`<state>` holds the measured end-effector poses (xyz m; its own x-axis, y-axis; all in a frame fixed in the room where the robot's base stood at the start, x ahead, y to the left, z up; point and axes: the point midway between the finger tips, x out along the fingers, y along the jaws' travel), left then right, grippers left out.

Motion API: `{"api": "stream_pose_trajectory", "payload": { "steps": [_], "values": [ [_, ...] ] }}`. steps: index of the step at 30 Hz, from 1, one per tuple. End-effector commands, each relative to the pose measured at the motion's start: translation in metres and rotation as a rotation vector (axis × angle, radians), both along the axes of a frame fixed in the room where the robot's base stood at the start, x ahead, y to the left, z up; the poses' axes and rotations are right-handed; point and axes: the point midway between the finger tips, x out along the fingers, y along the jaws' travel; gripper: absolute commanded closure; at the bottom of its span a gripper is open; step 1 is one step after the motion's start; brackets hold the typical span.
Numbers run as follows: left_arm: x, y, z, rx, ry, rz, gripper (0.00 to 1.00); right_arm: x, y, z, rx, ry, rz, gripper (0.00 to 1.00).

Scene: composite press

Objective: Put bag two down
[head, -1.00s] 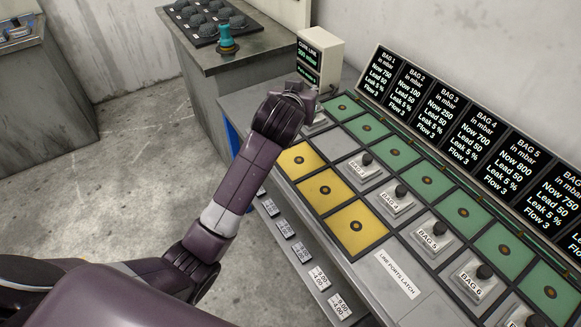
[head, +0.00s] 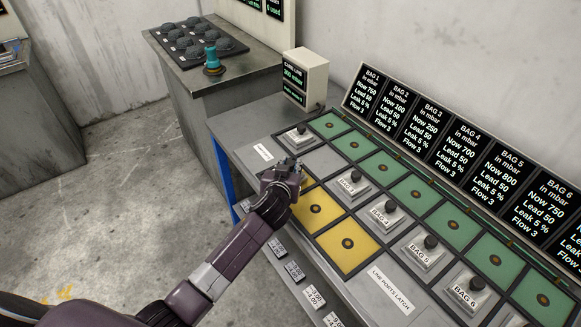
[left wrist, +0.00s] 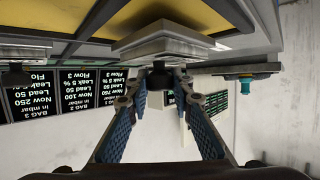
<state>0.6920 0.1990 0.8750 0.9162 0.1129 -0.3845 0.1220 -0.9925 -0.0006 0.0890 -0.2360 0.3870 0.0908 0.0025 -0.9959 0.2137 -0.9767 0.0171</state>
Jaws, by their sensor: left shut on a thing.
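In the head view my left gripper (head: 287,172) is low over the far end of the yellow pad row. In the left wrist view, which is upside down, its fingers (left wrist: 160,82) are shut on the dark knob of a grey square block (left wrist: 165,45), bag two by the empty place in the row. The block is level, close to a yellow pad (left wrist: 90,14). I cannot tell whether it touches the pad. Its label is hidden, and the gripper hides the block in the head view. My right gripper is not in view.
Bag 1 (head: 298,137), bag 3 (head: 349,185) and bag 4 (head: 384,212) stand on the bench. A grey place (head: 323,160) between bags 1 and 3 is empty. Two nearer yellow pads (head: 347,243) are bare. Green pads (head: 378,165) and a display row (head: 440,150) lie behind.

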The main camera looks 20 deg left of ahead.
Motion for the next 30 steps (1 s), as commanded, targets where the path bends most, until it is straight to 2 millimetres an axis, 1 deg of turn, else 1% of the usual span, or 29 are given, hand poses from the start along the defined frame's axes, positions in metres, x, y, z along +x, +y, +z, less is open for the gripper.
{"api": "stream_pose_trajectory", "payload": {
  "steps": [1,3,11,14,15,19,20,27,30],
  "values": [
    [0.0002,-0.0005,-0.0053,0.001,-0.001,-0.001,1.00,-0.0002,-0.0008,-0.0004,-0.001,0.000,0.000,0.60],
    [0.0004,-0.0007,-0.0090,-0.001,-0.002,-0.002,1.00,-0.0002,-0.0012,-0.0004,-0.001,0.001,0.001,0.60],
    [0.0004,-0.0008,-0.0098,-0.001,-0.003,-0.001,1.00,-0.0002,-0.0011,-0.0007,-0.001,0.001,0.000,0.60],
    [0.0003,-0.0008,-0.0135,-0.001,-0.002,-0.001,1.00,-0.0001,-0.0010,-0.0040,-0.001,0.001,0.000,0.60],
    [-0.0001,-0.0006,-0.0147,-0.001,-0.001,-0.001,0.78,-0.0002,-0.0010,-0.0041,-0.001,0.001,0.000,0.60],
    [-0.0001,-0.0005,-0.0136,0.000,0.000,-0.001,0.64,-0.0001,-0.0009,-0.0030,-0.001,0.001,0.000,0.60],
    [0.0000,-0.0005,-0.0135,0.000,0.000,-0.001,0.61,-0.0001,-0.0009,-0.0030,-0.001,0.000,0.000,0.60],
    [0.0000,-0.0004,-0.0131,0.000,-0.001,-0.001,0.61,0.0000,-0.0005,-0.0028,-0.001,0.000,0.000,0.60],
    [0.0001,-0.0003,-0.0094,0.000,-0.001,-0.001,0.61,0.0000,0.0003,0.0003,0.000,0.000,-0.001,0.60]
  ]
}}
